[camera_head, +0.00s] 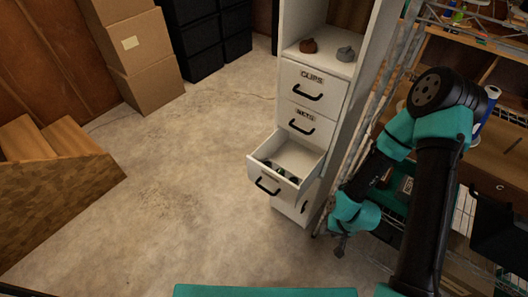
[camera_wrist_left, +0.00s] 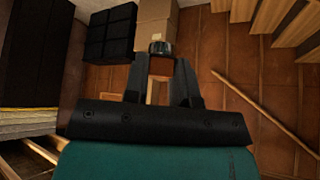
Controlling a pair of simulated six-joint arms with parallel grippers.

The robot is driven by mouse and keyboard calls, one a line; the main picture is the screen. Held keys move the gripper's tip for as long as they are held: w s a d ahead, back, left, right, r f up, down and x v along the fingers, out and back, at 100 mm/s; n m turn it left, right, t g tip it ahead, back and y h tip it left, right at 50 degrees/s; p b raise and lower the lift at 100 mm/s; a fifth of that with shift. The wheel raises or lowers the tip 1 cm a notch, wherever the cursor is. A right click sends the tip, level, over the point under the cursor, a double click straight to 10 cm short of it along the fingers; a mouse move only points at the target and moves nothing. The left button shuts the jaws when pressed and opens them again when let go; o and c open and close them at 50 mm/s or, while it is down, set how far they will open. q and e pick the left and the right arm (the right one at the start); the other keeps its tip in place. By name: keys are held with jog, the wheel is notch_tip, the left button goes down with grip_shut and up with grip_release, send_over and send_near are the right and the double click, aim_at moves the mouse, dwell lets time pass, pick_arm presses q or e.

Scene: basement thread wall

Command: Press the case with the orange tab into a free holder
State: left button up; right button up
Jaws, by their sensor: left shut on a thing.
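My left gripper (camera_wrist_left: 160,55) shows only in the left wrist view. It is shut on a small dark thing (camera_wrist_left: 161,47) at its fingertips, with a reddish-brown patch just below it. I cannot tell whether this is the case with the orange tab. My right gripper (camera_head: 340,246) hangs low beside the drawer cabinet in the head view, too small to tell its jaws. I cannot make out a free holder in either view.
The white cabinet (camera_head: 312,78) has an open drawer (camera_head: 296,156) with small dark and green things inside. Cardboard boxes (camera_head: 140,60) and black bins (camera_head: 199,46) stand at the back. Wooden steps (camera_head: 55,170) are at left. The middle floor is clear.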

dwell(0.4)
pick_arm(q)
jog(key=w+d+f, duration=0.9)
jog(key=w+f, duration=0.2)
jog(key=w, duration=0.2)
jog(key=w+d+f, duration=0.8)
jog(key=w+f, duration=0.3)
jog(key=w, duration=0.2)
jog(key=w+d+f+m+h, duration=0.1)
jog(key=d+f+m, duration=0.1)
jog(key=d+f, duration=1)
jog(key=w+d+f+m+h, duration=0.1)
jog(key=d+f+m, duration=0.1)
jog(key=d+f, duration=0.9)
notch_tip(320, 180, down, 7)
jog(key=shift+d+r, duration=0.15)
jog(key=shift+d, duration=0.25)
